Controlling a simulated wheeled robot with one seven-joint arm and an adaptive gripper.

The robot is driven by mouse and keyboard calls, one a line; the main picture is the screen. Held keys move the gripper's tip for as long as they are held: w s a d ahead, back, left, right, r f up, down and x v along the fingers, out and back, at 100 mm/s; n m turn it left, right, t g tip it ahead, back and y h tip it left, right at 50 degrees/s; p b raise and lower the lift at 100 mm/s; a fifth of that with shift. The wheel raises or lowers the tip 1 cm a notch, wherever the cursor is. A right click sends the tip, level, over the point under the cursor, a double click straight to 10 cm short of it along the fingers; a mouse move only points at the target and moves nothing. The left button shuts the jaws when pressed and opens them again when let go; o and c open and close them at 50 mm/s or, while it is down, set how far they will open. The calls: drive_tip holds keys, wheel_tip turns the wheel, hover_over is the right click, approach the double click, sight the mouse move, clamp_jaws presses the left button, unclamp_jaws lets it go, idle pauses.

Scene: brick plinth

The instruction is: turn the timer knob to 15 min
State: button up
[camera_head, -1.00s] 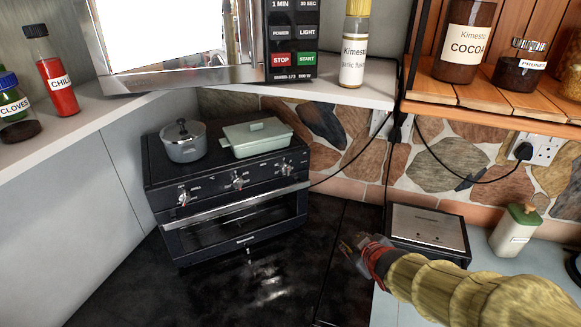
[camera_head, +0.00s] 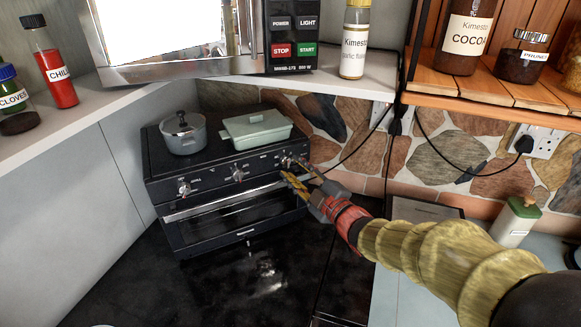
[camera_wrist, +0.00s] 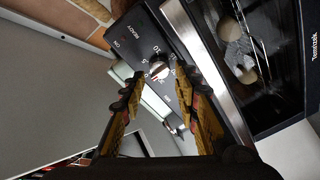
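The timer knob (camera_head: 287,161) is the rightmost of three knobs on the front of the black toaster oven (camera_head: 170,218). In the wrist view the silver round knob (camera_wrist: 158,68) sits between and just beyond my fingertips, with white numbers around it on the black panel. The exact pointer setting is too small to read. My gripper (camera_head: 293,168) is at the oven's upper right front, reaching in from the right. In the wrist view my gripper (camera_wrist: 160,78) is open, one yellow-black finger on each side of the knob. I cannot tell whether either finger touches it.
A grey pot (camera_head: 184,138) and a pale green lidded dish (camera_head: 257,131) stand on the oven. The oven handle (camera_head: 225,201) runs just below the knobs. A microwave (camera_head: 200,75) is on the shelf above. A cable (camera_head: 350,158) hangs right of the oven.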

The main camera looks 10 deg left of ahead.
sight(285, 160)
drive_tip(key=shift+x, duration=1.4)
drive_tip(key=shift+c, duration=0.8)
clamp_jaws()
